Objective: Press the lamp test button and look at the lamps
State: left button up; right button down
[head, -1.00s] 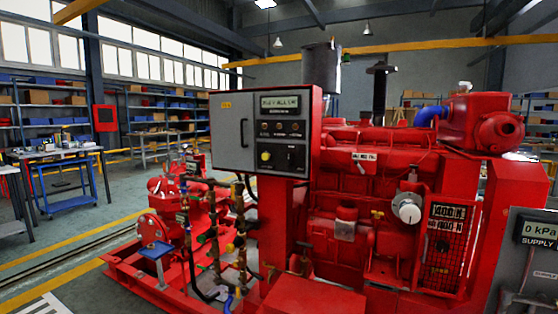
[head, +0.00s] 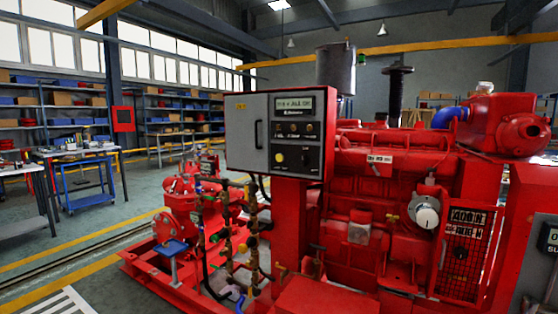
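The grey control panel (head: 247,134) is mounted on the red pumpset in the head view. Its right part has a small display (head: 294,104) with text that seems to read "ALL OK". Below the display is a row of small dark lamps or buttons (head: 294,129); none looks clearly lit. A yellow round control (head: 279,157) and a dark switch (head: 305,158) sit lower on the panel. I cannot tell which control is the lamp test button. Neither of my grippers is in view.
The red diesel engine (head: 385,190) fills the right side. A red pump with pipes (head: 190,205) stands at lower left. A blue trolley (head: 85,185) and workbench stand at far left. Open floor lies between the trolley and the pumpset. A grey supply box (head: 540,265) is at the right edge.

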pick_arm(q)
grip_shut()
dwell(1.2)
